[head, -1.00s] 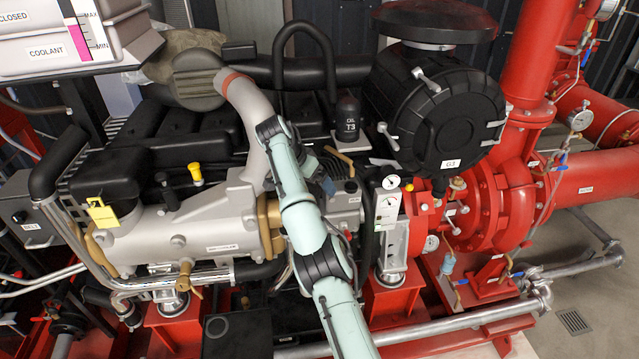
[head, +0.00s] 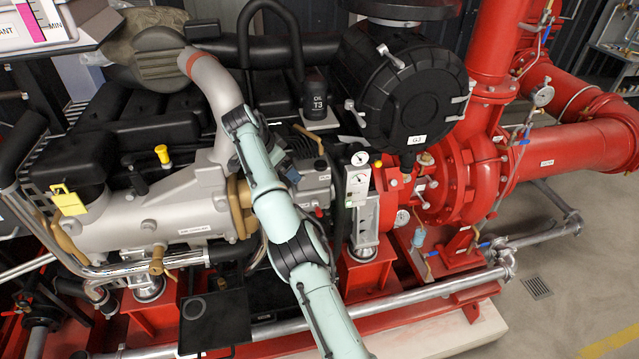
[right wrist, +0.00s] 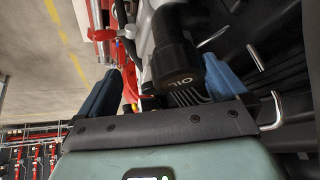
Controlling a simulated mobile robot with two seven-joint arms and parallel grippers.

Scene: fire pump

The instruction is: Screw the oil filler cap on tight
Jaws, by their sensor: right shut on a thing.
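My right arm reaches up over the engine in the head view. Its gripper (head: 287,170), with blue fingers, is at the engine's grey housing, below the black canister lettered OIL T3 (head: 316,95). It is shut on the oil filler cap, which the arm and hand hide, so its seat and tilt cannot be told. In the right wrist view the blue fingers (right wrist: 162,85) stand apart on either side. The black canister lettered OIL (right wrist: 178,65) shows between and beyond them, closer to the right finger. My left gripper is out of view.
A large black drum marked G3 (head: 405,95) and red pump pipes (head: 490,180) stand to the right. A grey curved pipe (head: 215,95) and a yellow-handled dipstick (head: 162,155) are to the left. Open floor (head: 580,250) lies at lower right.

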